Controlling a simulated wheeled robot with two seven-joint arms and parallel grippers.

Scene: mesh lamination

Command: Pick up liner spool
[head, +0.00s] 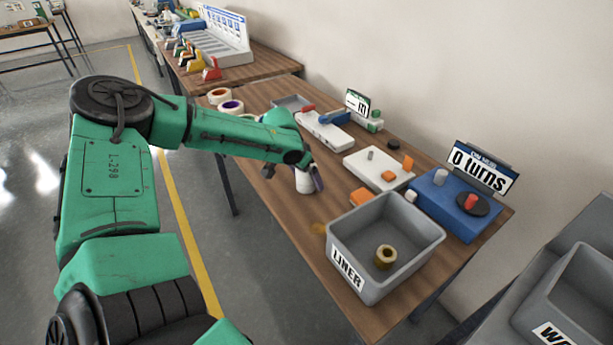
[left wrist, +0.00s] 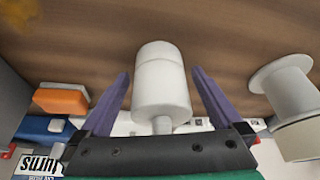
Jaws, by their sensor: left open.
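My left gripper (head: 293,174) is over the front edge of the wooden table, with its purple fingers apart. A white cylinder (head: 304,181) stands at the fingers. In the left wrist view the same white cylinder (left wrist: 160,85) lies between the two open fingers, with a visible gap on each side. A thin stub projects from its near end. Nothing marks this cylinder as the liner spool. A small gold-brown spool (head: 385,256) with a dark hole lies in the grey bin labelled LINER (head: 347,268). My right gripper is not in view.
White rolls with an orange core (head: 219,96) and a purple core (head: 230,106) stand farther back. A white flanged spool (left wrist: 279,88) shows right in the wrist view. An orange block (head: 361,197), white plate (head: 378,168) and blue turn-counter unit (head: 452,203) crowd the right.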

